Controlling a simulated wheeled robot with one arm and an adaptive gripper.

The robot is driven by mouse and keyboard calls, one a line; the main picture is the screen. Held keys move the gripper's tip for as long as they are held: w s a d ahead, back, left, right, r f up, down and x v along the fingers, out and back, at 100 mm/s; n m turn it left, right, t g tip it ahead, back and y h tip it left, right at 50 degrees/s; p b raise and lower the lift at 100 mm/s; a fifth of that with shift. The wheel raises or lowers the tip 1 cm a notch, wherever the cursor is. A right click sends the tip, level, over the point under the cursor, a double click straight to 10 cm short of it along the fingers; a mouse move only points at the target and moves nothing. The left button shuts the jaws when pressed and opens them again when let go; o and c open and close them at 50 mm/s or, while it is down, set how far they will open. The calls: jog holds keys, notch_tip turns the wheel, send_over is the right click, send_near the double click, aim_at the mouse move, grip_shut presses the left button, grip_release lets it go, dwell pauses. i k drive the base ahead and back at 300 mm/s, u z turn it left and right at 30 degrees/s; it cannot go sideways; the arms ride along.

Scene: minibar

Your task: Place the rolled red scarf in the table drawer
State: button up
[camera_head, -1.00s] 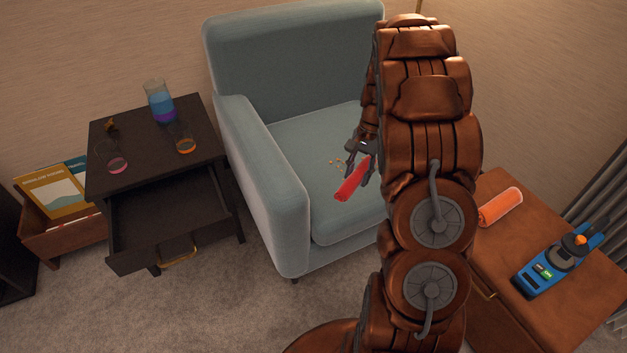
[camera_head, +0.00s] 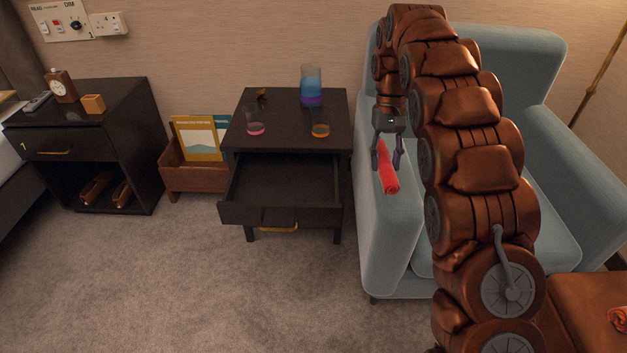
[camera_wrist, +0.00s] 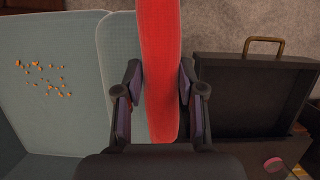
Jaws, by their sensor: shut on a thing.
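The rolled red scarf (camera_head: 387,168) is held in my gripper (camera_head: 388,158), which is shut on it. The scarf hangs with its lower end toward the camera, in front of the armchair's left arm. In the wrist view the scarf (camera_wrist: 160,70) stands upright between the two fingers (camera_wrist: 160,100). The dark side table's drawer (camera_head: 272,183) is pulled open and its inside looks empty. It lies to the left of my gripper and the scarf. The open drawer also shows at the right of the wrist view (camera_wrist: 250,97).
A blue-purple pitcher (camera_head: 311,85) and glasses (camera_head: 255,122) stand on the side table top (camera_head: 285,108). The blue-grey armchair (camera_head: 385,245) is close on its right. A wooden magazine box (camera_head: 195,180) and a black nightstand (camera_head: 135,140) stand left. Carpet in front is clear.

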aim_at(284, 193)
jog(key=u, duration=0.5)
jog(key=k, duration=1.2)
jog(key=u, duration=1.1)
jog(key=i, duration=0.75)
jog(key=u, duration=0.5)
jog(key=i, duration=1.3)
jog(key=z, duration=1)
jog(key=i, duration=0.75)
jog(key=z, duration=0.85)
